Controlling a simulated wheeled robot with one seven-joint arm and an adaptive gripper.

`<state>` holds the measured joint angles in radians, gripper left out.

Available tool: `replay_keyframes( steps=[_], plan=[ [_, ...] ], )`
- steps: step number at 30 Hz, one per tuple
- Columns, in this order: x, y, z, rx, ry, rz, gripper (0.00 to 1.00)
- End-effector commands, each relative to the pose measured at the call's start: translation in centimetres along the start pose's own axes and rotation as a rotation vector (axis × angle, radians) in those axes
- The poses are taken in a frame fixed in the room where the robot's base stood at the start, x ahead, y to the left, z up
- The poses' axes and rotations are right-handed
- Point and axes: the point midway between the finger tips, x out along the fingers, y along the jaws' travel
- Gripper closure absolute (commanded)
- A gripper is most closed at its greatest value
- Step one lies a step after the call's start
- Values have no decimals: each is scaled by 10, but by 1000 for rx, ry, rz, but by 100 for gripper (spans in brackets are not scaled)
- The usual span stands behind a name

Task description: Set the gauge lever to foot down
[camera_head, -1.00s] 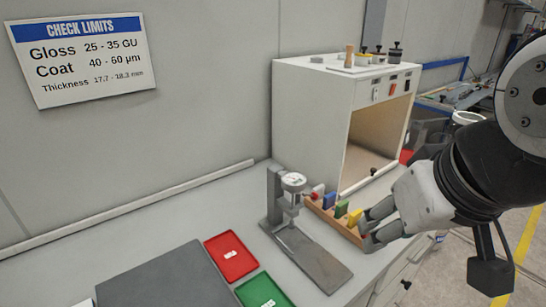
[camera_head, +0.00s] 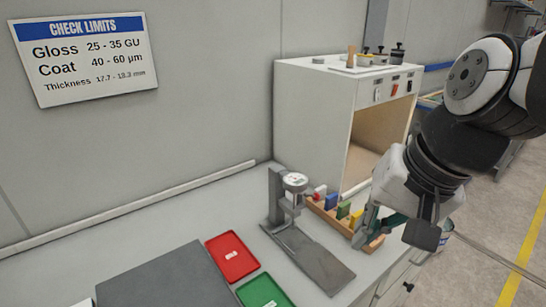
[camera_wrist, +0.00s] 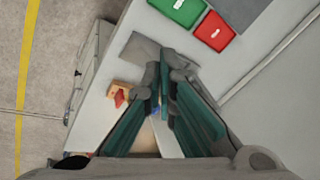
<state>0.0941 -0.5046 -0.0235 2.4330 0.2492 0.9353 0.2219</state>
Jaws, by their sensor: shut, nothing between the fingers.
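The gauge (camera_head: 295,182) stands on the bench, with a round white dial on a grey upright post and a long grey base plate (camera_head: 312,258). I cannot make out its lever or the position of its foot at this size. My gripper (camera_head: 364,232) is to the right of the gauge, over the near end of the wooden rack, apart from the gauge and pointing down. Its fingers are shut and empty. In the wrist view the dark green fingers (camera_wrist: 162,82) cover much of the middle. A grey plate (camera_wrist: 138,50) shows beyond them; the dial is hidden there.
A wooden rack (camera_head: 330,219) with several coloured blocks lies between gauge and gripper. A white cabinet (camera_head: 312,125) stands behind. A red tray (camera_head: 231,257) and a green tray (camera_head: 263,290) lie left of the base plate. A limits sign (camera_head: 85,60) hangs on the wall.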

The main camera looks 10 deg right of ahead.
Motion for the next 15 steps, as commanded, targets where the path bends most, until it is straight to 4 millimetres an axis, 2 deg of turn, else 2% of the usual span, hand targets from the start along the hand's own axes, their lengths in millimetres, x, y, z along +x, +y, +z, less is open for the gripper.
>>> replay_keyframes(
  steps=[1, 8, 15],
  plan=[
    [12, -2, -7, 94, -41, -14, 100],
    [53, -16, -37, 547, -211, -87, 100],
    [99, -20, -78, 1032, -380, -143, 100]
  ],
)
